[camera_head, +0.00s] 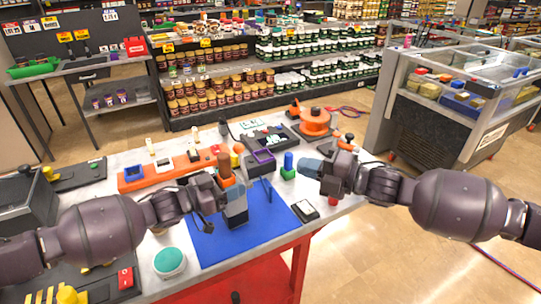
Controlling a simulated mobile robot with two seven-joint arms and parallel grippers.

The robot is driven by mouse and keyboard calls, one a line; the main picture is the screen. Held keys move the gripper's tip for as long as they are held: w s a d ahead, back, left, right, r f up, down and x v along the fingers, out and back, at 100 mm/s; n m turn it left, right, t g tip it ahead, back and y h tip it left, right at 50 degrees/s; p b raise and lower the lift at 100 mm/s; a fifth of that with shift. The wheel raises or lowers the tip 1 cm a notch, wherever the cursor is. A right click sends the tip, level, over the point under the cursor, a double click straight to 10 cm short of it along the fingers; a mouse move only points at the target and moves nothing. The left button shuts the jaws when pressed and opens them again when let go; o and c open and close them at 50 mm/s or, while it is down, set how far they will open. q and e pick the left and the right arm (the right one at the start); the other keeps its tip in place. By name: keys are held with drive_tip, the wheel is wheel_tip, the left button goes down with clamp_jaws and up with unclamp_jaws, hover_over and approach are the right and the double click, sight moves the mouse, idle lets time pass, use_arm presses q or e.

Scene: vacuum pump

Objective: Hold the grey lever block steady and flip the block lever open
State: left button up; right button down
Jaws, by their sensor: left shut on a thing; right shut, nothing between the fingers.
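The grey lever block (236,211) stands on the blue mat (263,228) on the workbench. An orange and brown part (224,167) shows at its top. My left gripper (220,192) is at the upper left side of the block and is shut on it; its fingers partly cover the block. I cannot make out clearly how the lever lies. My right gripper (310,168) is shut and empty, to the right of the block and apart from it, beside a blue and green button piece (288,166).
An orange tray (130,182) lies behind the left arm. An orange round device (315,121) stands at the back right. A black switch box (305,210) is at the mat's right edge. A green-topped round piece (169,262) is at the front left. The mat's front is clear.

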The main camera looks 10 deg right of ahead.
drive_tip(key=x, duration=1.3)
drive_tip(key=shift+w+a, duration=0.25)
drive_tip(key=shift+f, duration=0.1)
drive_tip(key=shift+w+a+f, duration=0.1)
drive_tip(key=shift+w+a, duration=0.25)
drive_tip(key=shift+w, duration=0.5)
drive_tip(key=r+v, duration=0.2)
drive_tip(key=v, duration=1.2)
drive_tip(key=shift+r, duration=0.2)
drive_tip(key=shift+a, duration=0.1)
